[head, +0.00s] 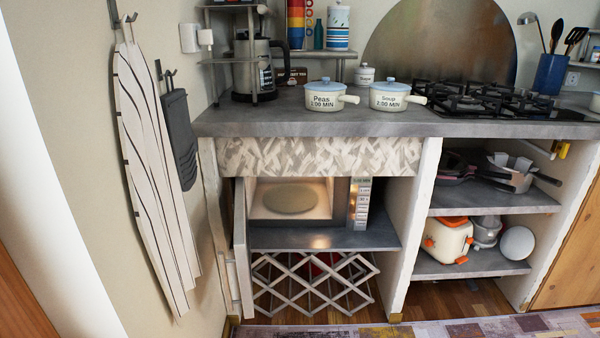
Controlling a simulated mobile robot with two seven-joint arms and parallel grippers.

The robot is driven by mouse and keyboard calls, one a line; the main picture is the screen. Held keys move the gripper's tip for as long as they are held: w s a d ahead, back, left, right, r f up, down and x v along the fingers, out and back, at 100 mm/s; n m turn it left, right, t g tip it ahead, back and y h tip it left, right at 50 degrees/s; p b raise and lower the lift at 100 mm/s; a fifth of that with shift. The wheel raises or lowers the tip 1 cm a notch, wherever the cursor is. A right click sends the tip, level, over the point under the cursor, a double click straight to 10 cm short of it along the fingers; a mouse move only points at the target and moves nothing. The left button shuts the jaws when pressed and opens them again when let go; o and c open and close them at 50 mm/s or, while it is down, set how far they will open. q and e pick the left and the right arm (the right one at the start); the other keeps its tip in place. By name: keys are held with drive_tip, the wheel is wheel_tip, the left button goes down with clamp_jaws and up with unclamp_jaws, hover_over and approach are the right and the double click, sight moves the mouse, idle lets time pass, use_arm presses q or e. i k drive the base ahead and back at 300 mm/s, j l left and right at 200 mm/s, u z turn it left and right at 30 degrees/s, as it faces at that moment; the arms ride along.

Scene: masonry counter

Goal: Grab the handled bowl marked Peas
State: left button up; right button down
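The handled bowl marked Peas (324,98) stands upright on the grey counter, near its front edge. It is cream with a light blue lid, and its handle points right. A matching bowl marked Soup (390,97) stands just to its right, with its handle also pointing right. The Peas bowl's handle tip comes close to the Soup bowl. Neither of my grippers shows in the head view.
The grey counter (240,122) is clear left of the Peas bowl. A small white jar (364,76) stands behind the bowls.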

sight(315, 100)
drive_tip(key=i+l+u, duration=0.2)
drive_tip(key=l, duration=0.15)
drive_tip(key=i+l+u, duration=0.25)
drive_tip(key=l, duration=0.15)
drive_tip(key=l+u, duration=0.2)
drive_tip(key=l, duration=0.2)
drive_tip(key=i, duration=0.05)
